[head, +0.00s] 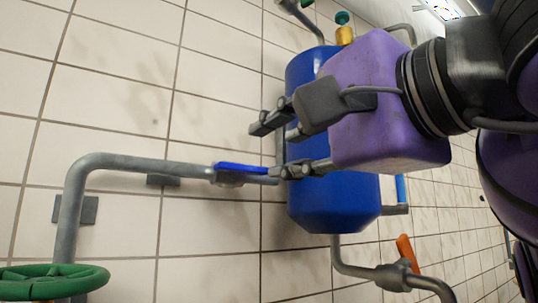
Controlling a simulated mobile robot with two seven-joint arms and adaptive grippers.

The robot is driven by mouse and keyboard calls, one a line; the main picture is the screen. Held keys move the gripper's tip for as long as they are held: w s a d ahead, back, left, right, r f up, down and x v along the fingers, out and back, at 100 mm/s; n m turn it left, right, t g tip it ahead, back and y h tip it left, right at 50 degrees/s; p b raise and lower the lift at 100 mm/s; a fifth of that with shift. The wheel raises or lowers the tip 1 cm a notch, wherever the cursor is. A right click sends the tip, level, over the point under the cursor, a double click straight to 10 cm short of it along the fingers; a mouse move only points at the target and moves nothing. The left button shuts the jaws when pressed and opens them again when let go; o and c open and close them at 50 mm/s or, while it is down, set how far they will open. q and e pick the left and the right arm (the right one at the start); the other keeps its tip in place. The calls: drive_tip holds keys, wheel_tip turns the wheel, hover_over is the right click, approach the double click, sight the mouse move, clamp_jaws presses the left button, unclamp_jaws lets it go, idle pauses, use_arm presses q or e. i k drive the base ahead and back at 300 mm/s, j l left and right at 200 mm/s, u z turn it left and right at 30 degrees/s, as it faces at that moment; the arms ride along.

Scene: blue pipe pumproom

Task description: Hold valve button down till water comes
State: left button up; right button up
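My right gripper (268,148) reaches in from the right, in front of the blue tank. Its two dark fingers point left and stand apart with a gap and nothing between them. The lower finger overlaps the end of the blue-handled valve (240,168) on the grey pipe in the picture; I cannot tell whether they touch. A yellow fitting with a green cap (343,28) sits on top of the tank. I cannot make out for certain which part is the valve button. No running water shows. My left gripper is out of view.
The blue tank (312,215) is partly hidden by my gripper. A green handwheel (52,278) is at lower left, and an orange-handled valve (406,254) at lower right. A grey pipe (140,164) runs along the tiled wall (115,85).

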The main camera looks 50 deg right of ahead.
sight(341, 18)
drive_tip(key=k+j, duration=0.15)
drive_tip(key=k, duration=0.35)
drive_tip(key=k+j, duration=0.2)
drive_tip(key=k, duration=0.25)
drive_tip(key=k+j, duration=0.15)
drive_tip(key=k, duration=0.35)
